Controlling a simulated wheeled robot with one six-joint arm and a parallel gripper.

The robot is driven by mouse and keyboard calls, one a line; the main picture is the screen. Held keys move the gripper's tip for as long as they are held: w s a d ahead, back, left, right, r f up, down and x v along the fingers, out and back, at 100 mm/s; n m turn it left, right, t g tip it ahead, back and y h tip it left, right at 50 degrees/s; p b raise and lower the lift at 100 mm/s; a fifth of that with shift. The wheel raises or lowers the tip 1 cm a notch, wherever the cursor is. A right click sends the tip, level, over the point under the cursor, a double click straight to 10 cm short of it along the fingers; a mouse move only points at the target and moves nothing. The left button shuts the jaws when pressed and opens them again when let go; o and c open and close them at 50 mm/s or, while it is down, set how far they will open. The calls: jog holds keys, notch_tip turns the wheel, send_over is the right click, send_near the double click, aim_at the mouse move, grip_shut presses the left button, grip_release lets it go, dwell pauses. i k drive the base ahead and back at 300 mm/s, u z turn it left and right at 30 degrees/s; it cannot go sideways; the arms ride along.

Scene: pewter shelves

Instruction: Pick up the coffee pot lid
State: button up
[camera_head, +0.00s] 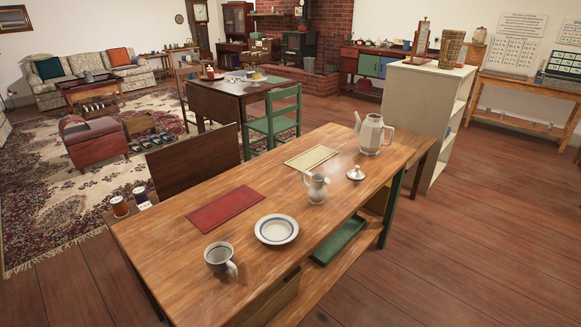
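The coffee pot lid (355,173) is small and pale, with a knob on top. It lies on the wooden table (180,233) near its right long edge. The white coffee pot (371,136) stands upright just behind the lid, apart from it, with its handle to the right and its spout to the left. A small white jug (317,188) stands to the left of the lid and a little nearer. My gripper is not in view, so its place relative to the lid does not show.
A plate (276,229), a grey mug (220,259), a red mat (225,210) and a cream mat (311,158) lie on the table. A green tray (338,240) sits on the lower shelf. A white shelf unit (419,105) stands behind. The floor on the right (470,240) is clear.

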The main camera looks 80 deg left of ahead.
aim_at(355, 174)
jog(key=u, duration=0.65)
jog(key=i, duration=3)
jog(key=u, duration=2.8)
jog(key=i, duration=1)
jog(key=z, duration=0.05)
